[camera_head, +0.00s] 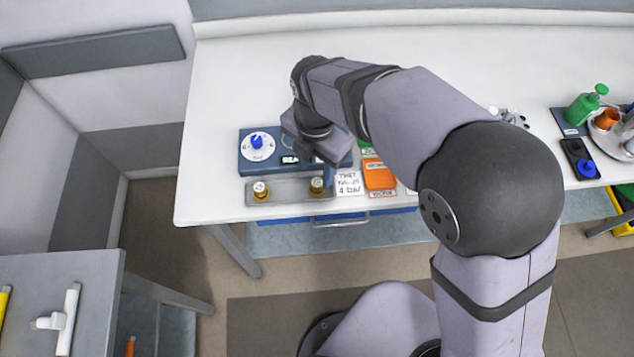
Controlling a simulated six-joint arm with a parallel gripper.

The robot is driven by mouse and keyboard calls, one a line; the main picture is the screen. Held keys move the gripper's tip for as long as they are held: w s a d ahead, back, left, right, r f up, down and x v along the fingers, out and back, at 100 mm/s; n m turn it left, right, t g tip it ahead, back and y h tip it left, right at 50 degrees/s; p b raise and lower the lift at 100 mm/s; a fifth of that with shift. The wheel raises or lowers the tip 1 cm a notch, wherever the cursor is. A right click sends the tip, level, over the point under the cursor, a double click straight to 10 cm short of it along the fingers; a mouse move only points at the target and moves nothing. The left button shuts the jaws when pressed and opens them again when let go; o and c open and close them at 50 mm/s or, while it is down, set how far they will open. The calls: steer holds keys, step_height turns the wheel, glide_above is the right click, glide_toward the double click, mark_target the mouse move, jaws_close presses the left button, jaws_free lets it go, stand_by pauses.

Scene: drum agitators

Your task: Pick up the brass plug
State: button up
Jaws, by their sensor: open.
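Two small brass pieces stand upright on a grey metal tray (288,199) near the front edge of the white table. One brass plug (261,190) is at the tray's left end, the other brass plug (317,186) near its right end. Both have a pale top; I cannot tell which one the task means. My gripper (318,157) is open and appears empty, over the blue-grey device just behind the right brass plug. It seems apart from both plugs. Its fingertips are small and partly hidden by its own body.
A blue-grey device (247,168) with a blue knob (257,141) sits behind the tray. Right of the tray are a handwritten white card (348,184) and an orange block (379,174). A green bottle (582,108) stands far right. The table's back left is clear.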

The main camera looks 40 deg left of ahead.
mark_target(318, 181)
steer(key=shift+w+d+f+p, duration=0.1)
steer(key=shift+f+p, duration=0.55)
steer(key=shift+f, duration=0.75)
steer(key=shift+w+f+p, duration=0.1)
steer(key=shift+f+p, duration=0.55)
steer(key=shift+f, duration=0.75)
jaws_close()
